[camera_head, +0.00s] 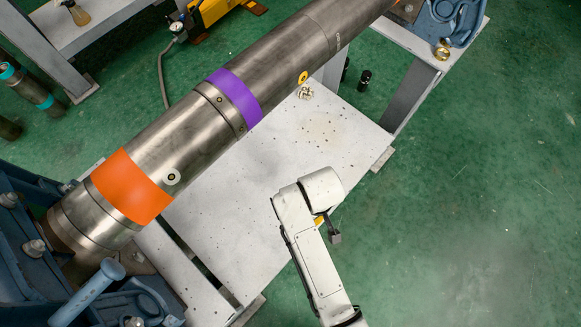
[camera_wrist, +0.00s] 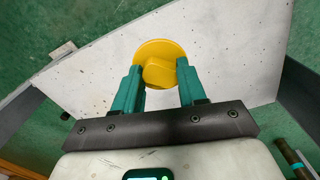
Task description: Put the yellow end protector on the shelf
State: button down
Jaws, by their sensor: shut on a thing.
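The yellow end protector (camera_wrist: 152,50) is a round disc with a raised middle knob, between the green fingers of my gripper (camera_wrist: 158,76) in the wrist view. My gripper is shut on its knob. In the head view, my arm hides most of my gripper (camera_head: 333,237), and only a small yellow patch (camera_head: 320,220) shows beside it. The protector is over a white, speckled surface (camera_head: 250,200), which runs below the big pipe; I cannot tell whether this is the shelf.
A steel pipe (camera_head: 185,135) with orange and purple bands runs diagonally, held by a blue vise (camera_head: 100,295) at lower left and another (camera_head: 450,15) at upper right. A small metal fitting (camera_head: 305,93) lies on the white surface. Green floor at right is clear.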

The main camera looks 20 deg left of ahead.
jog(key=s+a+f+n+b, duration=0.9)
jog(key=s+a+b, duration=0.3)
jog(key=shift+s+f+b, duration=0.15)
jog(key=shift+f+b, duration=2)
jog(key=shift+f, duration=3)
jog(key=shift+f, duration=0.15)
jog(key=c, duration=0.6)
grip_release()
jog(key=shift+c, duration=0.2)
notch_tip(320, 180, up, 12)
jog(key=p, duration=0.4)
jog(key=shift+p, duration=0.35)
